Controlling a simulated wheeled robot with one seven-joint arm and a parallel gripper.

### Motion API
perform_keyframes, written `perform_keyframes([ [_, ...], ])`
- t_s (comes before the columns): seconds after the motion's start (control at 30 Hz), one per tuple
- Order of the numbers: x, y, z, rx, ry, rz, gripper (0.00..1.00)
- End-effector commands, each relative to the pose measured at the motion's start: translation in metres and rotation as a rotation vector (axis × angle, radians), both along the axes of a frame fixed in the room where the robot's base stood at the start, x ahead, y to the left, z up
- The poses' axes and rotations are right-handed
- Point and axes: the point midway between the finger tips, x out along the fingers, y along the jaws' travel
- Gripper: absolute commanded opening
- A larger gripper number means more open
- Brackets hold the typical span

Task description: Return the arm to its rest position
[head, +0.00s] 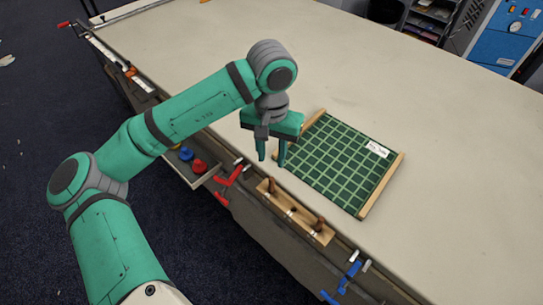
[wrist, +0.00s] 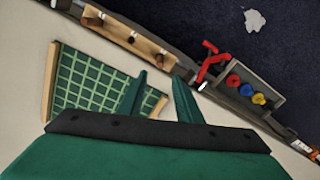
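My arm is teal with grey joints and reaches out over the near edge of the long cloth table (head: 440,200). My gripper (head: 271,157) points down beside the left end of a green gridded mat with wooden end strips. In the head view its two fingers stand apart with nothing between them. In the wrist view my gripper (wrist: 160,92) also shows two separate teal fingers, open and empty, with a gap between the tips.
The green gridded mat (head: 340,160) lies on the table with a white label.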

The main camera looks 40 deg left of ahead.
Motion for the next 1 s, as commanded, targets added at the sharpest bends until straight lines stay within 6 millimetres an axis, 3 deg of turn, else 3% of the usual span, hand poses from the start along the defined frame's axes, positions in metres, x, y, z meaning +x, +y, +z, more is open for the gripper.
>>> perform_keyframes([
  [0.4,0.000,0.001,-0.001,0.000,-0.001,0.001,0.32],
  [0.53,-0.006,0.012,-0.019,0.009,-0.016,0.016,0.32],
  [0.77,-0.042,0.062,-0.107,0.058,-0.105,0.043,0.32],
  [1.0,-0.105,0.090,-0.198,0.104,-0.211,0.000,0.32],
])
